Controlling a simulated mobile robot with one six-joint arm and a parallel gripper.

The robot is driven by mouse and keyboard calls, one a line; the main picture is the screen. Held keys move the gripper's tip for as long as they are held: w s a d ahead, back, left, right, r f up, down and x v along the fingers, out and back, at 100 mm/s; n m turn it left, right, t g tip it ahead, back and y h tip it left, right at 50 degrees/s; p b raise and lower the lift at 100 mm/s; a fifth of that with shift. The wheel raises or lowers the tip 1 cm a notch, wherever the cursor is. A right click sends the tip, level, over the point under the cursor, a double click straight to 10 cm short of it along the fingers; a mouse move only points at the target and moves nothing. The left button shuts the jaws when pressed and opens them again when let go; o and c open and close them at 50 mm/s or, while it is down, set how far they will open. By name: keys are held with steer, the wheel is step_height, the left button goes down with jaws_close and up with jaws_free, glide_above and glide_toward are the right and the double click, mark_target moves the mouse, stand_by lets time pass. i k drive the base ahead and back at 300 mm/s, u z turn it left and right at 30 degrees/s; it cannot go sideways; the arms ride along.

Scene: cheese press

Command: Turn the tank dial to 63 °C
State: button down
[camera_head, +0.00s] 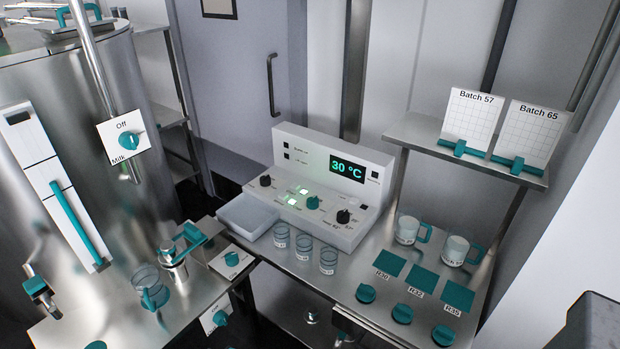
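A white control panel (330,185) stands on the steel bench, and its display (347,168) reads 30 °C in green. On its sloped front are a black left knob (265,181), a teal middle knob (312,202) and a black right knob (343,216). Their small labels are too small to read, so I cannot tell which one is the tank dial. Two small lights glow green beside the teal knob. The large steel tank (60,120) stands at the left.
A teal Milk knob (129,140) on the tank points near Off. Glass jars (303,247), a white tray (248,213) and two mugs (456,250) stand around the panel. A shelf (420,134) holds Batch 57 and Batch 65 cards at the right. Teal pads and knobs line the front bench.

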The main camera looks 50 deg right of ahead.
mark_target(342, 216)
steer(key=z, duration=1.55)
steer(key=k, duration=0.95)
steer(key=i, duration=0.8)
